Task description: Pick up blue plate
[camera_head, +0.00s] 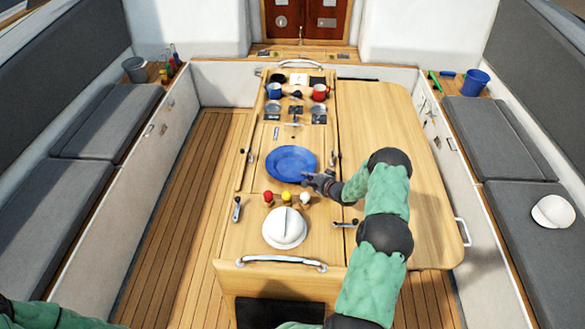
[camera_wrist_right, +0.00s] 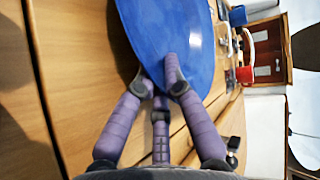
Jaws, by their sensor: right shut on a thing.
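The blue plate (camera_head: 291,162) is round and lies over the middle of the wooden cockpit table, with its near right rim at my right gripper (camera_head: 311,180). In the right wrist view the blue plate (camera_wrist_right: 180,35) fills the upper middle. There my right gripper (camera_wrist_right: 160,80) is shut on the plate's rim, with one finger over its face and the others at its edge. Whether the plate is clear of the table I cannot tell. My left gripper is out of view; only a bit of my left arm shows at the lower left.
A white cap (camera_head: 285,228) and red, yellow and white-topped items (camera_head: 286,198) are in front of the plate. Behind it stand a blue mug (camera_head: 274,91), a red mug (camera_head: 320,92) and small dark items. The table's right leaf (camera_head: 385,115) is bare toward the back.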

